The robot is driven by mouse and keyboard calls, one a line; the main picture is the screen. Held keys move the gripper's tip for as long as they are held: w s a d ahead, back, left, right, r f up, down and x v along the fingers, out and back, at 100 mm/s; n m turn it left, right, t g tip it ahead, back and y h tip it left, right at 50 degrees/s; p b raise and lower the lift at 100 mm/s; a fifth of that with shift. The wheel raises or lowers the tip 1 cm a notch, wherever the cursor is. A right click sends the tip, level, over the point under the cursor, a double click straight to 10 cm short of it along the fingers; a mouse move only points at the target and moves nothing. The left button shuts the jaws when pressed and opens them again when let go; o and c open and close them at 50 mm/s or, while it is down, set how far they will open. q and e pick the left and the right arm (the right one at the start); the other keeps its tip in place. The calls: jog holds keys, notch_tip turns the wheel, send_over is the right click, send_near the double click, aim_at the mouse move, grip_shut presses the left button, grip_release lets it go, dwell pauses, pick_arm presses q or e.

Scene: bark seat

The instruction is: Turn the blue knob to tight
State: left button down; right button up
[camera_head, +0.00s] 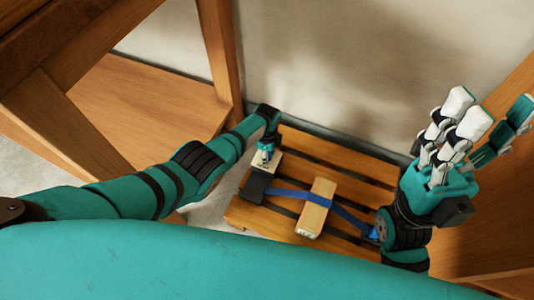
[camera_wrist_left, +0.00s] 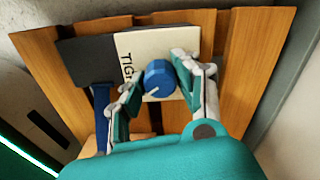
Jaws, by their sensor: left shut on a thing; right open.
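The blue knob (camera_wrist_left: 160,78) sits on a cream panel (camera_wrist_left: 150,47) with dark lettering starting "TIG", partly covered by a finger. My left gripper (camera_wrist_left: 157,84) is shut on the knob, with one finger on each side. A small pale mark shows on the knob's face. In the head view my left gripper (camera_head: 266,148) reaches down onto the panel (camera_head: 264,165), at the upper left of the slatted wooden seat, and mostly hides the knob. My right gripper (camera_head: 472,130) is open and empty, fingers pointing up, at the right.
The slatted wooden seat (camera_head: 345,155) bears a dark block (camera_head: 254,188) beside the panel. A blue strap (camera_head: 286,193) runs from it across a light wooden block (camera_head: 315,208). Wooden furniture (camera_head: 150,115) stands at left, a pale wall (camera_head: 340,65) behind, and a wooden panel (camera_head: 500,220) at right.

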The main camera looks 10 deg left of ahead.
pick_arm(q)
jog(key=m, duration=0.6)
jog(key=shift+m, duration=0.3)
dwell(0.5)
jog(key=c, duration=1)
grip_release()
jog(key=shift+o, duration=0.2)
notch_tip(320, 180, up, 12)
